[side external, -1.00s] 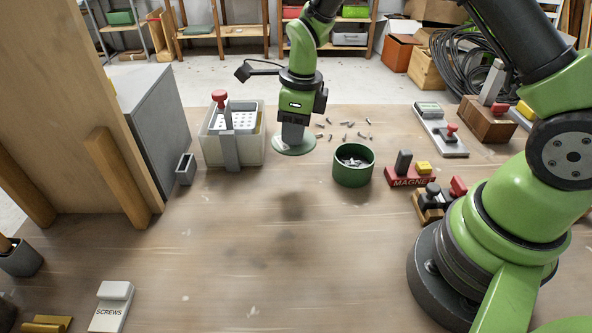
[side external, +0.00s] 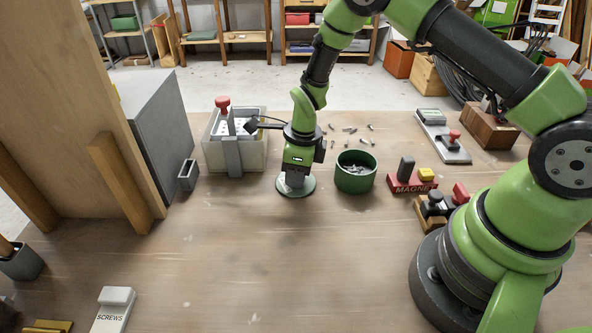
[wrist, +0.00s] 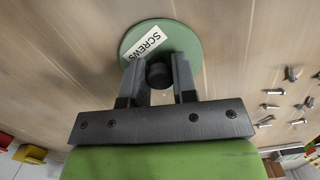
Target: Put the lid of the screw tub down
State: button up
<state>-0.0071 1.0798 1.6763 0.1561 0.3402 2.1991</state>
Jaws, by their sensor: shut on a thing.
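The lid of the screw tub (side external: 306,188) is a green disc with a white label; in the wrist view the lid (wrist: 188,48) reads "SCREWS". My gripper (side external: 295,180) is shut on the knob in the lid's middle; the fingers (wrist: 159,75) stand on both sides of the dark knob. The lid is level, at or just above the wooden table, and I cannot tell if it touches. The green screw tub (side external: 355,180) stands open just right of the lid, with screws inside.
Loose screws (side external: 370,127) lie behind the tub. A pale bin (side external: 256,160) with a red-knobbed post stands left of my gripper. A red magnet block (side external: 405,186) is right of the tub.

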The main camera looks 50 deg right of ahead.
jog(key=o, duration=0.9)
jog(key=s+r+n+t, duration=0.1)
jog(key=s+r+n, duration=0.15)
jog(key=r, duration=0.85)
jog(key=s+r+n+t, duration=0.15)
jog(key=r+n, duration=0.25)
jog(key=r, duration=0.6)
jog(key=s+r+n+t, duration=0.1)
jog(key=s+r+n, duration=0.3)
jog(key=s+n, duration=0.4)
jog(key=s+a+r+n+t+y, duration=0.1)
jog(key=s+r+n+t, duration=0.1)
jog(key=s+r+n, duration=0.3)
jog(key=s+n, duration=0.4)
jog(key=n, duration=0.1)
jog(key=shift+a+r, duration=0.15)
jog(key=shift+r, duration=0.05)
